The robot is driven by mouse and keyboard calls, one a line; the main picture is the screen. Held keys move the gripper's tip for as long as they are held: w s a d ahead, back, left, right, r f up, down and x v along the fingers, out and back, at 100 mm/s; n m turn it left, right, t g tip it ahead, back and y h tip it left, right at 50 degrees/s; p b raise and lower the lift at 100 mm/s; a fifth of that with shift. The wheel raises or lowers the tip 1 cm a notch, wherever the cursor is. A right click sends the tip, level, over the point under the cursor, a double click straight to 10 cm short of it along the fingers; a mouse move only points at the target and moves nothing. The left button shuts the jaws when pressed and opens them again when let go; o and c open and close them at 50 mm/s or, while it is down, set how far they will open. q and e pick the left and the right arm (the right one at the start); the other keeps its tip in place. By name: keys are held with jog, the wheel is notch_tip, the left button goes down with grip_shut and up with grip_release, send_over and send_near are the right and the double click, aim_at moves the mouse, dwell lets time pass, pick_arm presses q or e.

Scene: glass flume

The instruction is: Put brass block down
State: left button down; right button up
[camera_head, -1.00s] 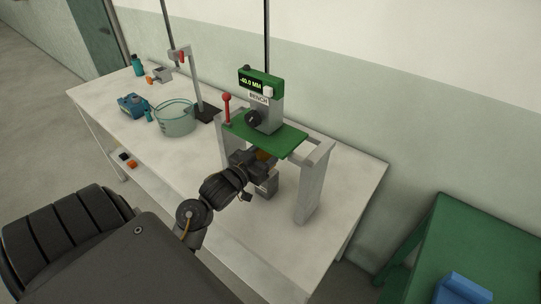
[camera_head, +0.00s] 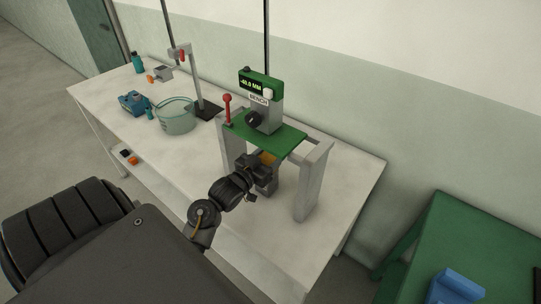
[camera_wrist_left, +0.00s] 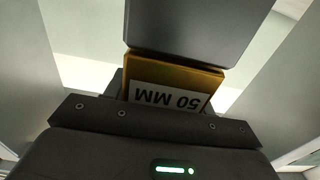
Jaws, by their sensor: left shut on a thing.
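The brass block (camera_wrist_left: 172,76), labelled "50 MM", is held by my left gripper. In the wrist view its label is upside down. In the head view my left gripper (camera_head: 262,163) is under the green deck of the bench stand, and only a small yellow part of the block (camera_head: 268,157) shows. The gripper is shut on the block. A dark grey block (camera_wrist_left: 195,28) lies right against the brass block's edge in the wrist view. I cannot tell whether they touch or have a thin gap. My right gripper is not in view.
The stand's green deck (camera_head: 262,133) is above the gripper, with a grey leg (camera_head: 311,185) on the right. A glass bowl (camera_head: 176,118) and a blue device (camera_head: 133,103) are farther left on the white bench (camera_head: 170,165). The front of the bench is clear.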

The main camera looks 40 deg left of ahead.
pick_arm(q)
jog(key=c, duration=0.5)
grip_release()
jog(key=shift+s, duration=0.1)
jog(key=shift+f, duration=0.1)
jog(key=shift+f+b, duration=0.2)
jog(key=shift+b, duration=0.35)
jog(key=s+b, duration=0.1)
jog(key=s, duration=0.2)
jog(key=s+b, duration=0.1)
jog(key=s, duration=0.3)
jog(key=s+b, duration=0.1)
jog(key=s, duration=0.2)
jog(key=shift+s+d+r, duration=0.15)
jog(key=shift+s+d, duration=0.2)
jog(key=shift+d, duration=0.05)
